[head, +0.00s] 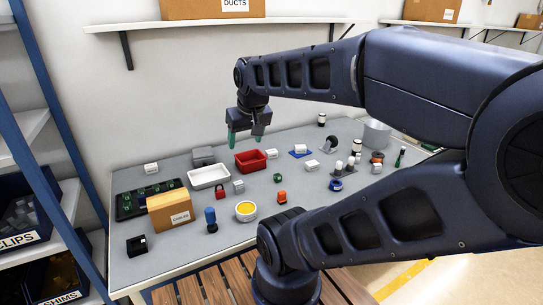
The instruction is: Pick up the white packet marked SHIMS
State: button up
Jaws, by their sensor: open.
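Several small white box-like things lie on the grey table (240,240): one at the back left (151,168), one beside the white tray (238,186), one behind the red tray (271,153), and one right of the middle (312,165). Their markings are too small to read, so I cannot tell which is the SHIMS packet. My gripper (245,138) hangs above the back of the table, fingers pointing down, behind the white and red trays. It is open and appears empty.
A white tray (208,176), a red tray (251,166) and a brown carton (169,210) stand on the left half. A yellow-topped round bowl (246,210) sits near the front. A shelf bin labelled SHIMS (62,281) is at lower left.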

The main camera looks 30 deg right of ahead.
jog(key=shift+w, duration=0.1)
jog(key=w+d+n+g+h, duration=0.25)
jog(key=w+d+n, duration=0.2)
jog(key=w, duration=0.85)
jog(key=n+g+h, duration=0.2)
jog(key=n+g, duration=0.1)
jog(key=n, duration=0.9)
send_over(272, 151)
jog(key=a, duration=0.4)
notch_tip(272, 151, down, 26)
jog(key=r, duration=0.1)
jog(key=shift+w+x, duration=0.2)
jog(key=shift+x, duration=2.45)
jog(key=shift+w+x, duration=0.2)
jog(key=shift+x, duration=2.45)
jog(key=shift+a, duration=0.2)
jog(key=c, duration=1.2)
jog(key=shift+o, duration=0.2)
